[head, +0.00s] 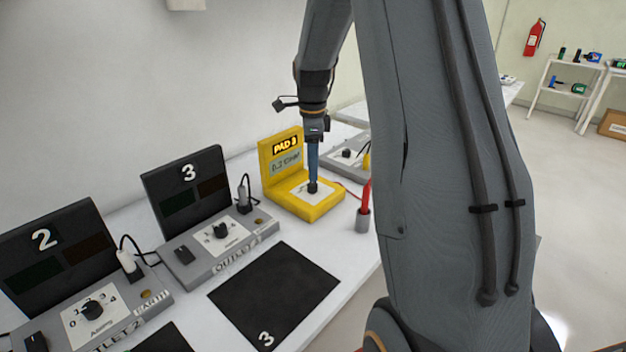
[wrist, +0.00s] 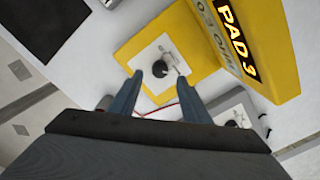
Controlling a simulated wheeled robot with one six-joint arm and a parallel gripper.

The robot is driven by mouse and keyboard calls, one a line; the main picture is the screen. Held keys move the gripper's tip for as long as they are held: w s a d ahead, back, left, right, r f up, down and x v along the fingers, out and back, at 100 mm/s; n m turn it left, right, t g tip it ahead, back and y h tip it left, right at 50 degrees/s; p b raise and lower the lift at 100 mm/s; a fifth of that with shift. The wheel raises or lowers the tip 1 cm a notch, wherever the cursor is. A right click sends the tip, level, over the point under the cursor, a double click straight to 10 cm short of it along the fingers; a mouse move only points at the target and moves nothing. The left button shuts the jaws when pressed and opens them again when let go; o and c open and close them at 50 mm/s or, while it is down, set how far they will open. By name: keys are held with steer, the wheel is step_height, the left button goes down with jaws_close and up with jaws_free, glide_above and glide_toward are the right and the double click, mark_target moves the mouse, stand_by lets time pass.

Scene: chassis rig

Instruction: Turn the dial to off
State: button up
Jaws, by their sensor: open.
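A yellow device (head: 304,206) marked PAD 3 stands on the white bench, with an upright back panel and a display reading about 0.2 Ohm. Its black dial sits on a white plate on the low base; in the wrist view the dial (wrist: 161,71) shows between and just beyond my fingertips. My gripper (head: 312,186) points down over this dial, and in the head view it hides most of it. In the wrist view my gripper (wrist: 170,72) is open, with one blue finger on each side of the dial. Whether the fingers touch it, I cannot tell. The dial's setting is too small to read.
Grey units marked 2 (head: 82,262) and 3 (head: 205,205), with their own dials and plugs, stand to the left. A black mat (head: 275,288) marked 3 lies in front. A red-handled thing in a grey holder (head: 362,220) stands close to the yellow device's right.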

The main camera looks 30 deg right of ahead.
mark_target(313, 184)
steer(key=shift+f+p, duration=0.55)
steer(key=shift+f, duration=2.1)
steer(key=c, duration=1)
steer(key=shift+c, duration=0.2)
